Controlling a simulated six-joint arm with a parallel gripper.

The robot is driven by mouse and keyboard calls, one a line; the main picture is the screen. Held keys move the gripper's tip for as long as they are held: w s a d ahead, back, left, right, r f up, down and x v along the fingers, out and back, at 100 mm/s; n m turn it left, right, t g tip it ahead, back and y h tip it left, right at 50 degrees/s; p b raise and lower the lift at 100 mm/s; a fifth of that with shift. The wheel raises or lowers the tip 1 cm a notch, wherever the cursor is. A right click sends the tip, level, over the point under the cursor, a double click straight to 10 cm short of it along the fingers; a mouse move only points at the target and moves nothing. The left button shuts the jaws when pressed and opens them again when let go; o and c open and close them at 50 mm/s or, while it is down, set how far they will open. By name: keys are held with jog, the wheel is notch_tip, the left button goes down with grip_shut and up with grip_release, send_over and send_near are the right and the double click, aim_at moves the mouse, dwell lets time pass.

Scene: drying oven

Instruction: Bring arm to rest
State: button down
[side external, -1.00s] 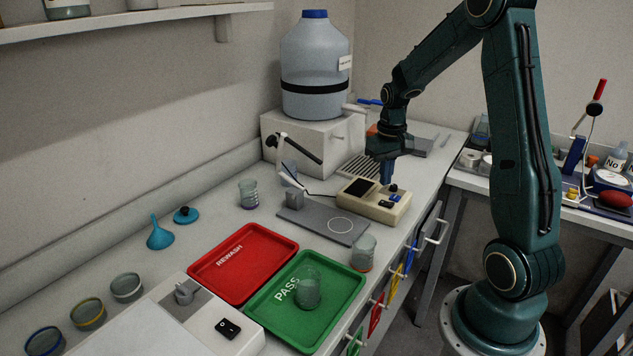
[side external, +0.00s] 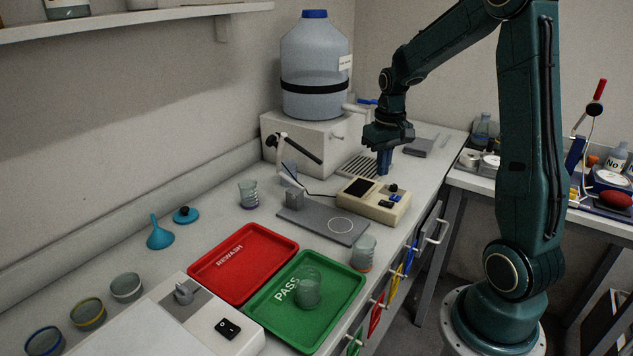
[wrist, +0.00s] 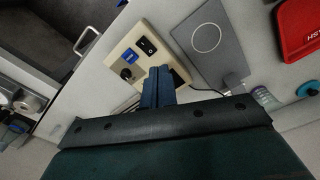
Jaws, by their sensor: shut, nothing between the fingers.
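My gripper (side external: 384,163) points down with its blue fingers together and nothing between them. In the side view it is above the bench near the beige meter box (side external: 373,199), on the side toward the big carboy. In the wrist view my fingers (wrist: 158,88) overlap the edge of the beige box (wrist: 150,57), which has a black switch and a knob. From these views I cannot tell the exact height of my fingertips above the bench.
A grey plate (side external: 325,223) with a white ring lies by the box. A red REWASH tray (side external: 225,277) and a green PASS tray (side external: 262,308) holding a beaker (side external: 308,290) lie nearer. Another beaker (side external: 363,254) stands near the bench edge. A carboy (side external: 315,65) stands behind.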

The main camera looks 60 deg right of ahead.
jog(key=s+a+r+n+t, duration=0.2)
jog(key=s+a+r+n, duration=0.15)
jog(key=a+r, duration=0.85)
jog(key=s+a+n+t, duration=0.2)
jog(key=s+a+t, duration=0.1)
jog(key=s+a, duration=0.7)
jog(key=shift+s+a, duration=0.2)
jog(key=shift+a, duration=0.1)
